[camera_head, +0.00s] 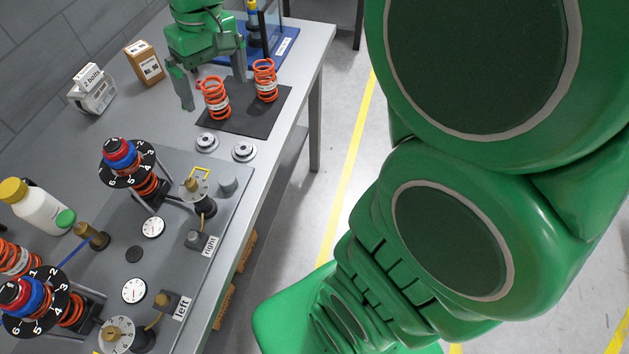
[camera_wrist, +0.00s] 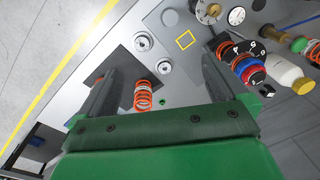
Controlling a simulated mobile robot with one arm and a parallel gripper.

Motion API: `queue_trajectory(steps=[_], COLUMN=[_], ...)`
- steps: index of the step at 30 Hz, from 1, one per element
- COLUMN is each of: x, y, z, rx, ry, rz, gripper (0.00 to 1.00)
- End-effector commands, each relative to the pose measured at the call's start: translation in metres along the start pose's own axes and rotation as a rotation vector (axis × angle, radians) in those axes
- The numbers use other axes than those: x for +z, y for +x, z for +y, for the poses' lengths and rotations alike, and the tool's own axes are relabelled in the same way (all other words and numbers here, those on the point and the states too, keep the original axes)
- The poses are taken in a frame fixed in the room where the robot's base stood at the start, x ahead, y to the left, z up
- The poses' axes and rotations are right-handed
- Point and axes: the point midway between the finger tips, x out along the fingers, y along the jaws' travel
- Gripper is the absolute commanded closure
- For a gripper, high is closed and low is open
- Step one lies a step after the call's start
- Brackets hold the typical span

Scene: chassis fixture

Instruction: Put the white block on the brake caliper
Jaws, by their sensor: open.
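I cannot clearly make out a white block or a brake caliper in either view. A small white piece marked "2 bolts" (camera_head: 88,75) sits on a grey container (camera_head: 98,97) at the back left. My gripper (camera_head: 212,92) is open and points down over the far end of the bench, beside two orange springs. In the wrist view my gripper (camera_wrist: 157,68) has its fingers wide apart. One orange spring (camera_wrist: 144,96) shows between them, with no finger seen gripping it. The other is mostly hidden by the left finger.
The springs stand on a dark mat (camera_head: 240,125). A brown box (camera_head: 145,63) and a blue tray (camera_head: 287,47) are at the back. Bare bench lies between the boxes and fixture.

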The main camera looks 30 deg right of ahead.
Motion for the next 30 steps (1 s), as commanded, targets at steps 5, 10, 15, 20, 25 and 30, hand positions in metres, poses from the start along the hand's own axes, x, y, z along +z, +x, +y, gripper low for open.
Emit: queue_trajectory(steps=[5,10,15,20,25,30], x=[0.060,0.115,0.170,0.210,0.232,0.236], y=[0.010,0.023,0.038,0.051,0.060,0.062], z=[0.005,0.008,0.010,0.010,0.009,0.008], rx=[0.015,0.029,0.044,0.059,0.061,0.061], ry=[0.068,0.135,0.203,0.260,0.289,0.294], rz=[-0.036,-0.071,-0.106,-0.130,-0.147,-0.149], gripper=[0.00,0.00,0.00,0.00,0.00,0.00])
